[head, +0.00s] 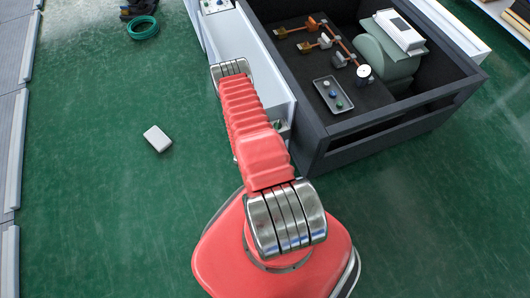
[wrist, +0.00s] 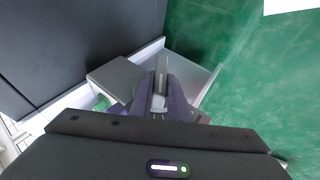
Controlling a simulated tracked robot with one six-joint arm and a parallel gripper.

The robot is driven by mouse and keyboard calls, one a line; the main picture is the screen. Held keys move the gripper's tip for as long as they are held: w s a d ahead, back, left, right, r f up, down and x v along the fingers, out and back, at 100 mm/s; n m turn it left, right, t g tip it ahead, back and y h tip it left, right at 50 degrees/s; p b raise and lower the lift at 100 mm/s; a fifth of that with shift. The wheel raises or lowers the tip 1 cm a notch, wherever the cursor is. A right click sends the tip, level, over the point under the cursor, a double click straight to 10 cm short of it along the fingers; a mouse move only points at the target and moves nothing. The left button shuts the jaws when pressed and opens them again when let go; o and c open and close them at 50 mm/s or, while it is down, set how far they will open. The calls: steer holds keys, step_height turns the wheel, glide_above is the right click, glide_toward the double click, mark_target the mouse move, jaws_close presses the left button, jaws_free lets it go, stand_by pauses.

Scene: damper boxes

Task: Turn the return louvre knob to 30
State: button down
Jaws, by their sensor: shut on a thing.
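In the wrist view my gripper (wrist: 160,98) is shut on a narrow pale grey piece (wrist: 162,68), which looks like the knob of the return louvre. The dark fingers hide most of it, and no scale or pointer reading can be made out. Grey box faces (wrist: 118,78) lie around the fingers, beside a dark wall. In the head view my arm reaches up the picture to the long white panel, and my gripper is hidden behind the arm. A small grey box with a green spot (head: 280,125) shows partly at the arm's right side.
A small white block (head: 157,138) and a green hose coil (head: 143,27) lie on the open green floor at left.

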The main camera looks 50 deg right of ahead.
steer(key=shift+w+a+f, duration=0.1)
steer(key=shift+a+f, duration=0.05)
steer(key=shift+a, duration=0.1)
steer(key=c, duration=1.9)
jaws_free()
steer(key=shift+o, duration=1.1)
steer(key=shift+d, duration=0.15)
steer(key=v, duration=1.4)
steer(key=shift+d, duration=0.1)
